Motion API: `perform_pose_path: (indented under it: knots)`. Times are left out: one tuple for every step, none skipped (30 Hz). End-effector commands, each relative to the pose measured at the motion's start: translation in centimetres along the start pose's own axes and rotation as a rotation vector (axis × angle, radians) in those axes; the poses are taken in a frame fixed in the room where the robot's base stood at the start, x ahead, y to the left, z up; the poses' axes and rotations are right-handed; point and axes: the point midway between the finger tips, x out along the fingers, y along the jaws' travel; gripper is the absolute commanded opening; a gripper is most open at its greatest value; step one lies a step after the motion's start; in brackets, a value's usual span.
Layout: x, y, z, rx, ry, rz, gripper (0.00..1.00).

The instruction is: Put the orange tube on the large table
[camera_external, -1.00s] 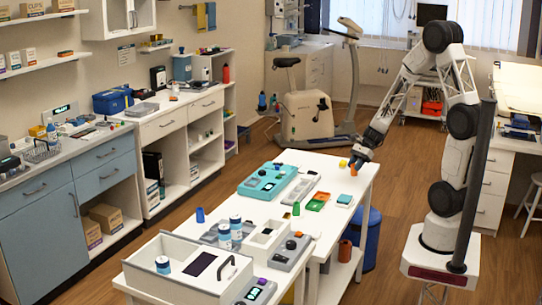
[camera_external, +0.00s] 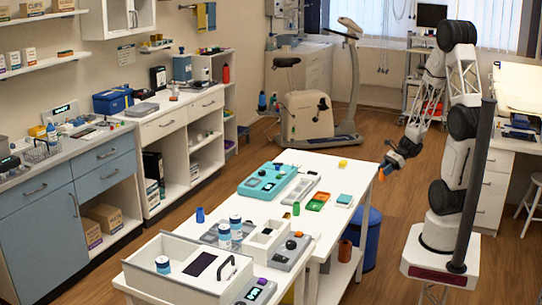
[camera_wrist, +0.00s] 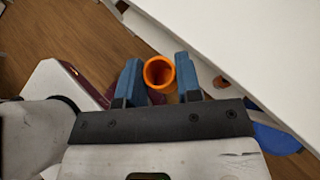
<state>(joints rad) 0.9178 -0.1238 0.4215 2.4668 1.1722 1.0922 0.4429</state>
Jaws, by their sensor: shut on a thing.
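The orange tube (camera_wrist: 159,87) is between the two blue fingers of my gripper (camera_wrist: 158,78) in the wrist view, its open end facing the camera. In the external view, my gripper (camera_external: 386,171) is off the right edge of the large white table (camera_external: 322,161), and the orange tube (camera_external: 381,175) shows small at its tip. The fingers are shut on the tube, which is clear of the table top. In the wrist view, the white table top (camera_wrist: 235,40) lies beyond the tube to the upper right.
A yellow block (camera_external: 343,163), a teal block (camera_external: 344,199) and an orange-green tray (camera_external: 318,201) stand near the table's right side. A teal device (camera_external: 265,183) is farther left. A blue bin (camera_external: 371,240) stands below the right edge. The far right table top has free room.

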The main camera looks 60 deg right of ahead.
Motion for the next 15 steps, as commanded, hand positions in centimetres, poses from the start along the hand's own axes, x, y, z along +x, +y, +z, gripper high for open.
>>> perform_pose_path:
  knots:
    - [-0.22, 0.31, -0.2, 0.008, -0.005, -0.009, 0.06]
    - [-0.31, 0.45, -0.28, 0.011, -0.008, -0.013, 0.06]
    - [-0.43, 0.6, -0.37, 0.015, -0.012, -0.018, 0.06]
    - [-0.5, 0.69, -0.43, 0.017, -0.014, -0.021, 0.06]
    - [-0.57, 0.77, -0.48, 0.019, -0.016, -0.024, 0.06]
    - [-0.62, 0.86, -0.53, 0.021, -0.017, -0.027, 0.06]
    - [-0.65, 0.92, -0.55, 0.022, -0.019, -0.028, 0.06]
    - [-0.67, 0.96, -0.57, 0.023, -0.019, -0.029, 0.06]
    - [-0.68, 1.0, -0.59, 0.024, -0.02, -0.03, 0.06]
    - [-0.69, 1.02, -0.59, 0.024, -0.02, -0.03, 0.06]
    - [-0.69, 1.02, -0.6, 0.024, -0.021, -0.031, 0.06]
    - [-0.69, 1.03, -0.59, 0.024, -0.021, -0.03, 0.06]
    - [-0.68, 1.03, -0.59, 0.024, -0.021, -0.03, 0.06]
    - [-0.68, 1.02, -0.59, 0.024, -0.021, -0.03, 0.06]
    - [-0.68, 1.02, -0.59, 0.024, -0.02, -0.03, 0.06]
